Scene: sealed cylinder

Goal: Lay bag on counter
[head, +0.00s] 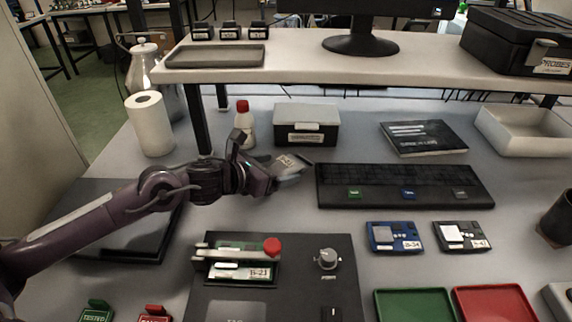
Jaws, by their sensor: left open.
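A small greyish bag with a pale label (291,162) is at the fingers of my left gripper, left of the black keyboard-like tray. My left gripper (265,160) is open, with one finger pointing up and the other reaching right, close by the bag. I cannot tell whether the bag touches the finger or rests fully on the counter. The grey counter (345,225) spreads around and in front of it. My right gripper is not in view.
A white bottle with a red cap (244,126) and a labelled box (307,126) stand just behind the gripper. A black tray (400,187) lies to the right. A black test fixture (300,290) is in front. Blue (393,237) and dark (462,237) modules lie right.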

